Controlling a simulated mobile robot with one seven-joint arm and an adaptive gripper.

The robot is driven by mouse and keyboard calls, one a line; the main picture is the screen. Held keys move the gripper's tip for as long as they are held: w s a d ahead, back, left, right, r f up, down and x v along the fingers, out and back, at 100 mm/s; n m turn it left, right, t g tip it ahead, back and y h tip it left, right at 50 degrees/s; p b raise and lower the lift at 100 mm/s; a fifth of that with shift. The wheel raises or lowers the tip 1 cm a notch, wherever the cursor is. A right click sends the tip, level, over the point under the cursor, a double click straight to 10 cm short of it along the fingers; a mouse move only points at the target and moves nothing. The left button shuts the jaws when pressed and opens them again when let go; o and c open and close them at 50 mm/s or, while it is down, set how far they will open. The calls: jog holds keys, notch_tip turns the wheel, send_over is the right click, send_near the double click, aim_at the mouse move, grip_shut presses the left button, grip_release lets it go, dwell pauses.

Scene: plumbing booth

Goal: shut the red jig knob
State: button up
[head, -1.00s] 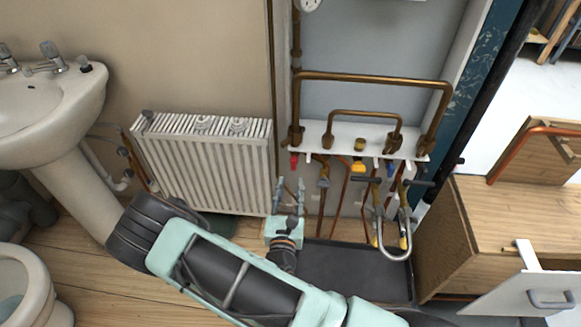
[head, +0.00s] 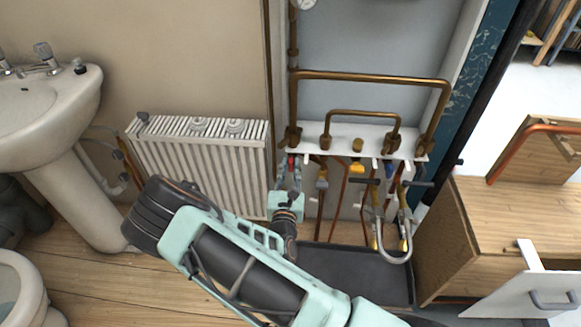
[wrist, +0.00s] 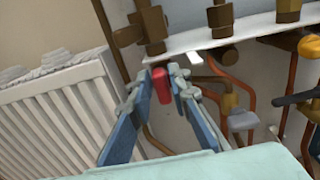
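The red jig knob (head: 291,162) hangs under the left end of the white shelf in the head view. In the wrist view the red knob (wrist: 161,84) shows between my two fingertips. My gripper (head: 288,172) is open and reaches up to the knob from below and in front. In the wrist view my gripper (wrist: 158,78) has one blue-grey finger on each side of the knob. The right fingertip looks very close to it. I cannot tell whether either finger touches it.
The radiator (head: 200,165) stands close on the left. A dark tray (head: 350,270) lies below. A wooden bench (head: 510,220) is at right.

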grip_shut()
jog(key=shift+d+r+m+p, duration=0.1)
jog(key=shift+r+m+p, duration=0.05)
jog(key=shift+m+p, duration=0.3)
jog(key=shift+d+m+p, duration=0.1)
jog(key=shift+m+p, duration=0.75)
jog(key=shift+m, duration=0.1)
jog(key=m+p, duration=0.1)
jog(key=m, duration=0.4)
jog(key=m+p, duration=0.1)
jog(key=m, duration=0.4)
jog(key=f+m+p, duration=0.1)
jog(key=m, duration=0.3)
jog(key=shift+d+f+m, duration=0.1)
jog(key=shift+d+m, duration=0.3)
jog(key=shift+m, duration=0.3)
